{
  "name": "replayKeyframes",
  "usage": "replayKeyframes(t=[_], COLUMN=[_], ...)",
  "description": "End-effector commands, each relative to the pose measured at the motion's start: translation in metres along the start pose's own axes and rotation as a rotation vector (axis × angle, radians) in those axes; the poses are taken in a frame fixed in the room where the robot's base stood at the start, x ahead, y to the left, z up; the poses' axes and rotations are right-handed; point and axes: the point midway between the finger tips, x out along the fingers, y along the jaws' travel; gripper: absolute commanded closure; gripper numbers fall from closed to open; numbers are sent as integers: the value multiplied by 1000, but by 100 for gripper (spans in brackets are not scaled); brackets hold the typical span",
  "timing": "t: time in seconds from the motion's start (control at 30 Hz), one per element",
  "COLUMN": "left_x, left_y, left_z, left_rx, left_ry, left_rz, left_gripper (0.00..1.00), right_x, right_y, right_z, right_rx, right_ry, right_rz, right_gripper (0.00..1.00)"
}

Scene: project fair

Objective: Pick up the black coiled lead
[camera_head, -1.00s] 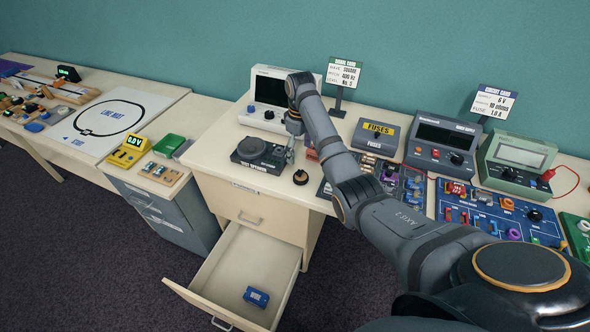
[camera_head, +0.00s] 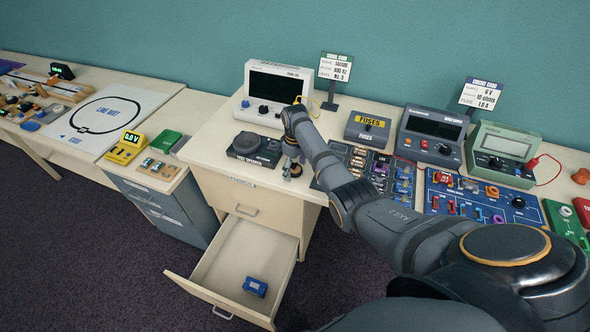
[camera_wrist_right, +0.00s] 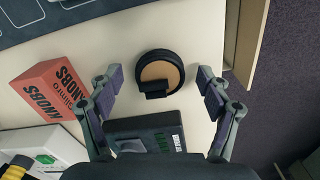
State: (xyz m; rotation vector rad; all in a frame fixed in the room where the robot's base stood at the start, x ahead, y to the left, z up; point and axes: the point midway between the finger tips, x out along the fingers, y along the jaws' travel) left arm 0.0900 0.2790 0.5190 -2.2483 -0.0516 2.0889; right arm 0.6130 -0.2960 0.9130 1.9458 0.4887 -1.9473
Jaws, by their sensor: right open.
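My right gripper (camera_wrist_right: 160,78) is open, with one finger on each side of the coil and a gap at both sides. In the head view my right gripper (camera_head: 291,166) is low over the front edge of the bench, where it largely hides the coil. My left gripper is not in view.
The black test speaker (camera_head: 257,149) stands just left of my gripper. A red knobs box (camera_wrist_right: 48,88) is beside it in the wrist view. Below, an open drawer (camera_head: 212,276) holds a blue block (camera_head: 255,287). The circuit panel (camera_head: 338,160) is to the right.

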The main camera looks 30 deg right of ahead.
Motion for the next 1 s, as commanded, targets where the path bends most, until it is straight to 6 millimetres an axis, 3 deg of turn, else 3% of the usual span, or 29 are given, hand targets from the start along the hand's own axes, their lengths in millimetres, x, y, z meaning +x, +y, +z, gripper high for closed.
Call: replayKeyframes(t=[0.07,0.43,0.77,0.93,1.0], left_x=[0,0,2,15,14], left_y=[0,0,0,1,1], left_z=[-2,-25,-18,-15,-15], left_rx=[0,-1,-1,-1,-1], left_ry=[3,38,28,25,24], left_rz=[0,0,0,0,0], left_gripper=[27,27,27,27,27], right_x=[0,0,-4,-29,-48], right_y=[0,0,0,2,-16], right_z=[0,0,0,-1,-4], right_rx=[0,0,0,0,-4], right_ry=[0,0,1,5,7], right_rz=[0,0,1,4,1], right_gripper=[28,78,78,78,78])
